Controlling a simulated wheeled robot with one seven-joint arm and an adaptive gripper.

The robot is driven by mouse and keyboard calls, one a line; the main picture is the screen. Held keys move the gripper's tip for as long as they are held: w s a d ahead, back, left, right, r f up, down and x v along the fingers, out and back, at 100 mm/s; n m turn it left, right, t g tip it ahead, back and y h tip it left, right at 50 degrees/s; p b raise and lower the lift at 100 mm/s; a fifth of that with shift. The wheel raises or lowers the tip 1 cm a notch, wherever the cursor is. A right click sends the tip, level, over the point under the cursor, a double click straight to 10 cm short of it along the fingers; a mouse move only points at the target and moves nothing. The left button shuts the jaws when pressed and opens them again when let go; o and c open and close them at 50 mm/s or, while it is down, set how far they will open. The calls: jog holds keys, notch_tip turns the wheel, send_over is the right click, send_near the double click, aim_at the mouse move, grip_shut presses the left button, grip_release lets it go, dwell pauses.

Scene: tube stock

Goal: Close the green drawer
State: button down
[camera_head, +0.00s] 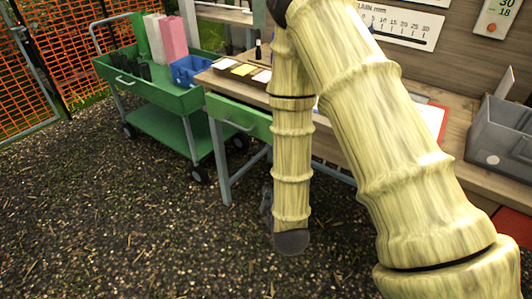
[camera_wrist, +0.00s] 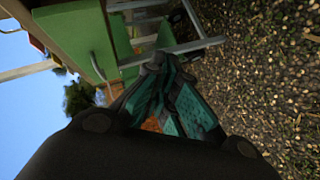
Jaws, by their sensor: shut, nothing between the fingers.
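The green drawer (camera_head: 240,116) is under the left end of the wooden workbench, with a pale bar handle on its front. Its right part is hidden behind my arm, and I cannot tell how far it stands out. In the wrist view the green drawer front (camera_wrist: 80,30) fills the upper left, turned sideways, with its handle (camera_wrist: 97,66) near the fingertips. My gripper (camera_wrist: 152,64) is shut and empty, with teal fingers. It looks close to the drawer front, but I cannot tell if they touch. In the head view my arm mostly hides the gripper.
The workbench top (camera_head: 228,82) carries label cards and a grey bin (camera_head: 500,135) at right. A grey bench leg (camera_head: 220,160) stands below the drawer. A green cart (camera_head: 150,90) with boxes stands at left. The gravel ground (camera_head: 130,210) in front is clear.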

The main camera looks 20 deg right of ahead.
jog(key=w+a+r+n+t+h+b, duration=0.1)
jog(key=w+r+n+t+b, duration=0.35)
jog(key=r, duration=0.35)
send_near(264, 129)
jog(key=w+a, duration=0.1)
jog(key=w, duration=0.3)
jog(key=shift+w+d+f, duration=0.1)
jog(key=shift+w+d, duration=0.35)
jog(key=shift+d, duration=0.2)
jog(key=shift+d, duration=0.1)
